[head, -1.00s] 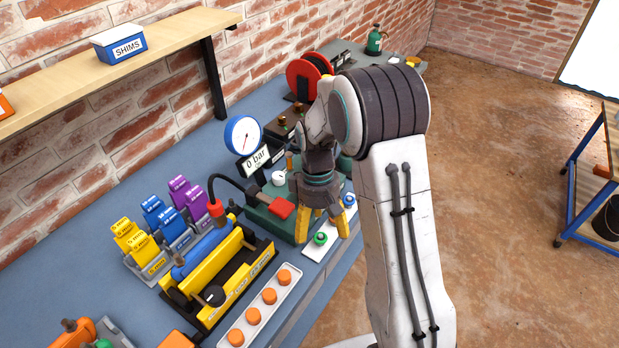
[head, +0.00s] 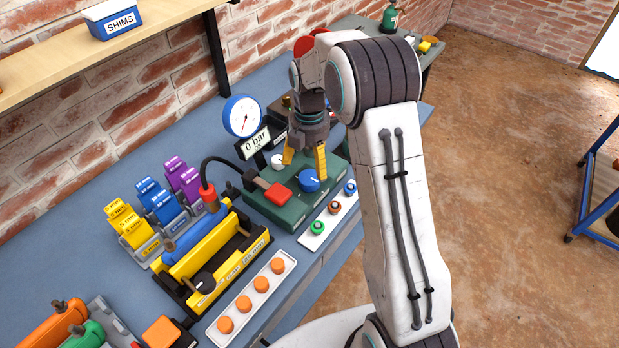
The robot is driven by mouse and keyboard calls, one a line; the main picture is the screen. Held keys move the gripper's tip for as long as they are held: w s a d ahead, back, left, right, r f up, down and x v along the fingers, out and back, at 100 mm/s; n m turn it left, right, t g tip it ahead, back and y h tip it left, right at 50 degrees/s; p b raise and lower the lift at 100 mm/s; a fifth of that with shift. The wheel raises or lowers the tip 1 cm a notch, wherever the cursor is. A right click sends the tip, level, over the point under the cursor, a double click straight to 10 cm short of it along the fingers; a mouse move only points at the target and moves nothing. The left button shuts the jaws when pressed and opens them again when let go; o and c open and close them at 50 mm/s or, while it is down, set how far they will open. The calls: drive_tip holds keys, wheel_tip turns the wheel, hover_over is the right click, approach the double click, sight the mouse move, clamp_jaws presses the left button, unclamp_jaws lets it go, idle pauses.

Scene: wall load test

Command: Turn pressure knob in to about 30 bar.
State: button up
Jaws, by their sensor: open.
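A green pump block (head: 287,208) on the bench carries a blue knob (head: 309,181), a white knob (head: 278,161) and a red-ended lever (head: 277,194). No readable label shows which is the pressure knob. The round blue-rimmed gauge (head: 242,116) stands behind, and the display (head: 254,142) below it reads 0 bar. My gripper (head: 304,170) points down over the block with its yellow fingers apart and nothing between them. One fingertip appears close to the blue knob, the other near the white knob. I cannot tell whether either touches.
A white strip (head: 313,241) with small coloured knobs lies in front of the block. The yellow frame (head: 215,262) with a blue cylinder and a tray (head: 222,342) of orange caps stand to the left. A black hose arches near the lever. My arm hides the bench to the right.

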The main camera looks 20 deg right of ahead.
sight(309, 177)
drive_tip(key=shift+f+p, duration=0.3)
drive_tip(key=shift+f, duration=3.3)
drive_tip(key=c, duration=1.2)
